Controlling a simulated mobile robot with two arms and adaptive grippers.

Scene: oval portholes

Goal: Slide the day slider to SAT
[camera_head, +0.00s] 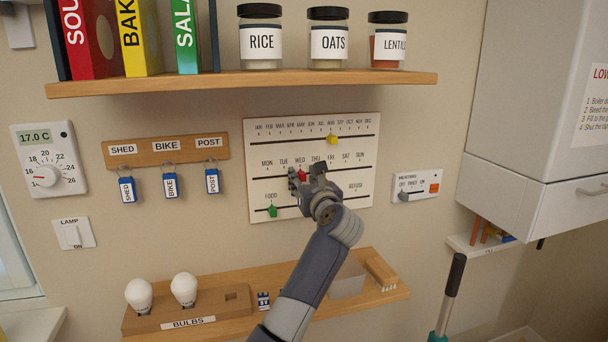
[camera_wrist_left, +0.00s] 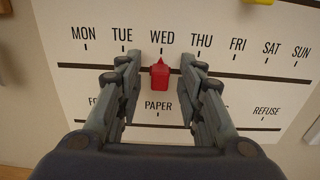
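The day slider is a red pointer (camera_wrist_left: 159,75) on the middle track of the white calendar board (camera_head: 262,140). It points at WED in the left wrist view. It also shows in the head view (camera_head: 303,175), partly hidden by my gripper. My left gripper (camera_wrist_left: 160,62) is open, with one finger on each side of the red slider and a gap visible on both sides. The SAT mark (camera_wrist_left: 271,48) is to the right along the same track. My right gripper is not in view.
A yellow slider (camera_head: 332,139) sits on the month track above and a green slider (camera_head: 272,211) on the bin track below. A shelf (camera_head: 240,84) with jars juts out above the board. A lower shelf (camera_head: 228,326) holds bulbs. A small switch panel (camera_head: 417,186) is to the right.

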